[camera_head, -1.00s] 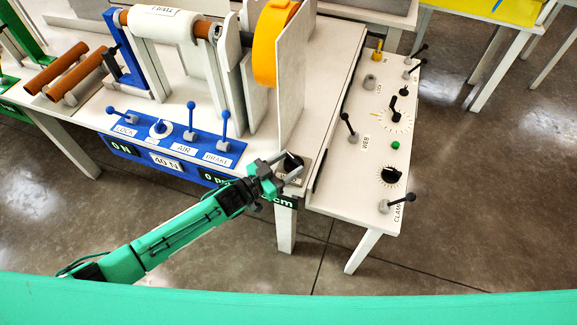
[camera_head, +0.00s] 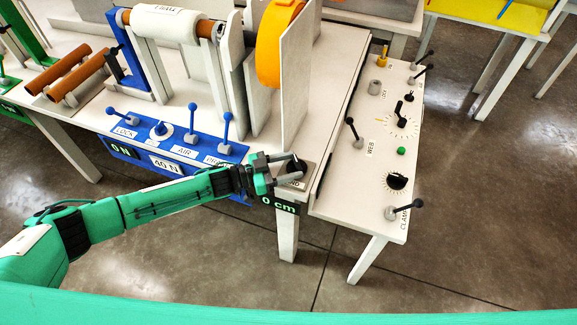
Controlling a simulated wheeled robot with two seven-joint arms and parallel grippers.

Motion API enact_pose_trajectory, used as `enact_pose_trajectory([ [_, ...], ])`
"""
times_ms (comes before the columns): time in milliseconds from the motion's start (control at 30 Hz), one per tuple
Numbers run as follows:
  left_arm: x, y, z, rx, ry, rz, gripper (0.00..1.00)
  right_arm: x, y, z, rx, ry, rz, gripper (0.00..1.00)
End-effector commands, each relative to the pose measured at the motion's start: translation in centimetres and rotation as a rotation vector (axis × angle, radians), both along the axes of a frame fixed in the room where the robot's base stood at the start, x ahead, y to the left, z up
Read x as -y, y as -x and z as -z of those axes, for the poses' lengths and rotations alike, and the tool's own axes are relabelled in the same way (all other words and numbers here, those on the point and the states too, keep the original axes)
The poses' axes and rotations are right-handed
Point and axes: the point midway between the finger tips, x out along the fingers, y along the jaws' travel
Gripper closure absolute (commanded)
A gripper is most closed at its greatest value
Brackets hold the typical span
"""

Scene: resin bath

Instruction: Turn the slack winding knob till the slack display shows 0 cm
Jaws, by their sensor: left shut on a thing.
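The slack winding knob (camera_head: 295,165) is a black knob on a small grey block at the front right corner of the white table. My left gripper (camera_head: 287,171) reaches in from the left and is shut on the knob, with a finger on each side of it. The slack display (camera_head: 279,204) is a dark panel on the table's front edge below the knob, and it reads 0 cm. Part of the label beside the knob is hidden by the gripper. My right gripper is not in view.
A blue control panel (camera_head: 176,143) with levers stands left of the knob, partly covered by my left arm. A white side panel (camera_head: 374,190) with levers and dials is on the right. A tall grey plate (camera_head: 295,80) and an orange roll (camera_head: 275,45) rise behind the knob.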

Motion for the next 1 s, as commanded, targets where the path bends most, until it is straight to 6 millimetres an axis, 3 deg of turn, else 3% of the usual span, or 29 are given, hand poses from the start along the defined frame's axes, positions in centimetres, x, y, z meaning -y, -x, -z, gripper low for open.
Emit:
enact_pose_trajectory([
  [267,0.0,-0.1,-0.2,0.003,0.002,0.0,0.68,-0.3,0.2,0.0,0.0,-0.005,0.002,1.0],
  [300,0.0,-0.1,-0.2,0.003,0.002,0.0,0.42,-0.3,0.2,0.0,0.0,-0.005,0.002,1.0],
  [400,0.0,-0.1,-0.2,0.002,0.003,0.0,0.24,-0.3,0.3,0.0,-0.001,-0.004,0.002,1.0],
  [767,-0.4,0.1,0.0,0.001,0.001,-0.001,0.24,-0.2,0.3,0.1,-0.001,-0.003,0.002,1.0],
  [1000,-4.0,1.3,0.2,0.0,-0.002,-0.003,0.24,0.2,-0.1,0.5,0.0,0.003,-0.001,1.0],
])
